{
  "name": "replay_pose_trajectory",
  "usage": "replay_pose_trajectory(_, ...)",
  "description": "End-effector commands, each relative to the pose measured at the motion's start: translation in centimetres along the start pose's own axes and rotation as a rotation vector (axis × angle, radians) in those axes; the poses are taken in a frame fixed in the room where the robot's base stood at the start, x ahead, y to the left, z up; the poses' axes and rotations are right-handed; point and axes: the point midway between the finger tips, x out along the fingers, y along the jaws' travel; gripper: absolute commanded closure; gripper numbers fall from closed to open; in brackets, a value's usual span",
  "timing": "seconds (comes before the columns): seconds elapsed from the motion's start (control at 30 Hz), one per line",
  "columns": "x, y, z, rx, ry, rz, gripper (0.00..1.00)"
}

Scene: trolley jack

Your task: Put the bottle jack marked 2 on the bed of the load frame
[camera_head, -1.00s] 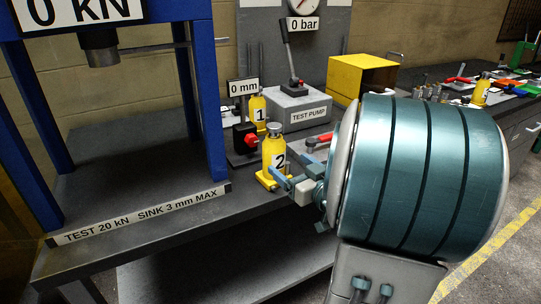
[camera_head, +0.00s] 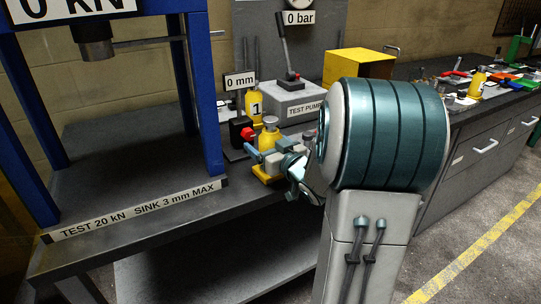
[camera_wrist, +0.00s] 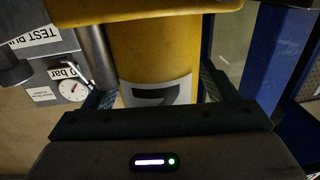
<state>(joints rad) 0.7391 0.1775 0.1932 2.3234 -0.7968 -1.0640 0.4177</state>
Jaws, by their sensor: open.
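The yellow bottle jack marked 2 (camera_head: 269,139) stands upright on the bench, right of the load frame. Its number is hidden in the head view; in the wrist view the yellow body (camera_wrist: 155,66) fills the middle, with its white label partly covered. My gripper (camera_head: 266,158) is at the jack, jaws open. In the wrist view my gripper's fingers (camera_wrist: 158,85) lie on either side of the body; contact cannot be told. The blue load frame (camera_head: 204,90) is at left. Its dark flat bed (camera_head: 125,165) is bare, behind the front label strip.
A bottle jack marked 1 (camera_head: 254,104) stands behind, beside a 0 mm gauge stand (camera_head: 240,132) with a red knob. The test pump (camera_head: 297,101) and a yellow box (camera_head: 357,69) stand farther right. The ram (camera_head: 97,48) hangs above the bed.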

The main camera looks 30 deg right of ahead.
Motion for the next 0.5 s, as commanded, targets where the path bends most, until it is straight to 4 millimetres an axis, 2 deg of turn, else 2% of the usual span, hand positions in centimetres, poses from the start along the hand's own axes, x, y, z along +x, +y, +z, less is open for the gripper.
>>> replay_pose_trajectory(0.03, -0.02, 0.0, -0.01, 0.0, 0.0, 0.0, 0.2)
replay_pose_trajectory(0.07, -0.02, 0.0, -0.01, 0.0, 0.0, 0.0, 0.26)
replay_pose_trajectory(0.33, -0.05, -0.01, 0.0, 0.0, 0.0, 0.0, 1.0)
replay_pose_trajectory(0.5, 0.03, 0.01, -0.56, -0.005, 0.012, -0.001, 1.0)
